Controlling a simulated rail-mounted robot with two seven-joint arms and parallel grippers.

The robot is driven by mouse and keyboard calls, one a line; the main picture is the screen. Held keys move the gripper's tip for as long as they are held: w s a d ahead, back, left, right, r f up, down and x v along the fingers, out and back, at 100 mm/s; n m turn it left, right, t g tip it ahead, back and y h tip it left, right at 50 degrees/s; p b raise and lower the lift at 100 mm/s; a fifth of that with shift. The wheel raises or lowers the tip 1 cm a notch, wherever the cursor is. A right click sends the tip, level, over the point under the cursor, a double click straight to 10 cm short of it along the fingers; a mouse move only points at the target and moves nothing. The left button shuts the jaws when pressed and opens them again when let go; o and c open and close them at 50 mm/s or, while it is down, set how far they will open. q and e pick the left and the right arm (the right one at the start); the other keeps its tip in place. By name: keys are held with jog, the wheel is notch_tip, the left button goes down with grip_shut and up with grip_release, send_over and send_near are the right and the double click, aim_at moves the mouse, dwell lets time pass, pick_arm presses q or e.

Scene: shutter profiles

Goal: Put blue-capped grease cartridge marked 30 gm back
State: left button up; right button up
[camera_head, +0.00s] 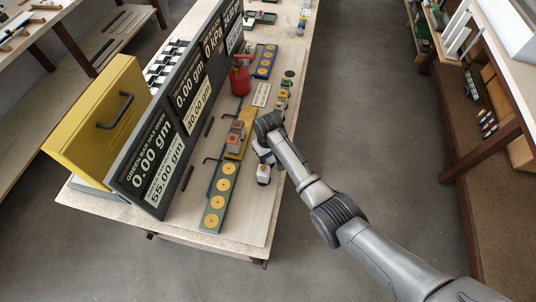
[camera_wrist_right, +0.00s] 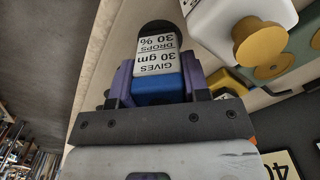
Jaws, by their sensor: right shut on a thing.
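The blue-capped grease cartridge (camera_wrist_right: 157,68) shows in the right wrist view, with a white label reading "GIVES 30 gm DROPS 30 %". Its blue end faces the palm. My right gripper (camera_wrist_right: 158,82) is shut on it, with a purple finger on each side. A dark rounded shape lies just past its far end; whether they touch I cannot tell. In the head view my right gripper (camera_head: 262,150) is over the right side of the bench, beside the row of strips; the cartridge cannot be made out clearly there. My left gripper is out of view.
A white block (camera_head: 263,173) stands close to my right gripper. A green strip with yellow discs (camera_head: 217,200), a yellow strip holding orange-topped items, and a red canister (camera_head: 239,80) are nearby. Tall display boards (camera_head: 155,150) line the left. The bench's front right corner is clear.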

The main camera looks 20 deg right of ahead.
jog(key=shift+f, duration=0.3)
jog(key=o, duration=1.1)
jog(key=shift+c, duration=0.2)
notch_tip(320, 180, up, 12)
jog(key=shift+w+f+p, duration=0.1)
jog(key=shift+f+p, duration=0.15)
jog(key=shift+p, duration=0.5)
jog(key=shift+r, duration=0.45)
